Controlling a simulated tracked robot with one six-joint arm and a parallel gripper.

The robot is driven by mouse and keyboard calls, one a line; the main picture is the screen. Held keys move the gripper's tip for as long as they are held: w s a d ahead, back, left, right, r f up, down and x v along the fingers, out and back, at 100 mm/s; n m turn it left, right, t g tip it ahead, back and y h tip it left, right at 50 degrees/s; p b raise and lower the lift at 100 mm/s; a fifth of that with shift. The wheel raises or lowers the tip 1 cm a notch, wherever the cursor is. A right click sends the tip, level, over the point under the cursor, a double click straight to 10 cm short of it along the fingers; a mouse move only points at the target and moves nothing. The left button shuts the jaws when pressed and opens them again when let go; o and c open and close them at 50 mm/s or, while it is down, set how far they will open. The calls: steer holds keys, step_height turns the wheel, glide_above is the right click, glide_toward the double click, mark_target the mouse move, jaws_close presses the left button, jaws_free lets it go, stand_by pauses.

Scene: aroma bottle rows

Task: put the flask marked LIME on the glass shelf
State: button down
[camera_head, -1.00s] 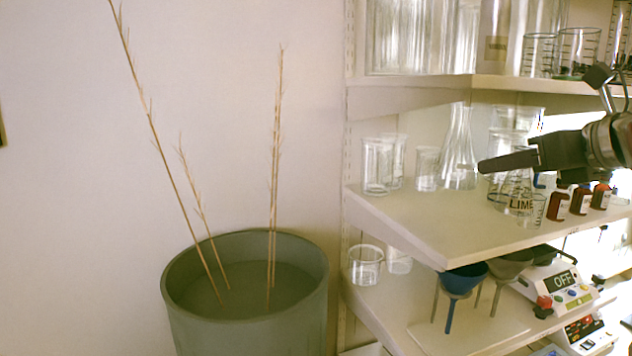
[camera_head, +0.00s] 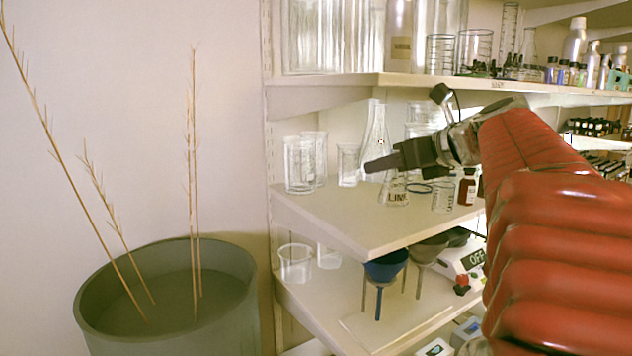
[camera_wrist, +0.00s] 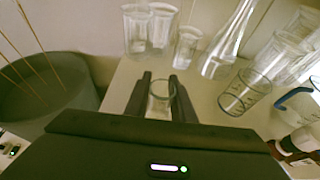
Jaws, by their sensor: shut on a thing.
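The clear conical flask marked LIME (camera_head: 396,195) is upright over the middle shelf (camera_head: 345,220), which holds clear glassware at its left. My gripper (camera_head: 378,165) reaches in from the right and is shut on the flask's upper part. In the wrist view, the flask's round rim (camera_wrist: 160,90) sits between my two dark fingers. I cannot tell whether the flask's base touches the shelf.
Beakers (camera_head: 300,165) and a tall flask (camera_head: 375,140) stand behind and left of my gripper. A small graduated beaker (camera_head: 443,196) and brown bottle (camera_head: 467,188) are to the right. The shelf's front left is bare. An upper shelf (camera_head: 400,82) hangs above.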

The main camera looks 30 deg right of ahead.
step_height(320, 180, down, 3)
steer(key=shift+f, duration=0.15)
steer(key=shift+w+f, duration=0.2)
steer(key=shift+f, duration=0.1)
steer(key=c, duration=1.5)
jaws_free()
steer(key=shift+s, duration=0.1)
steer(key=v, duration=1.2)
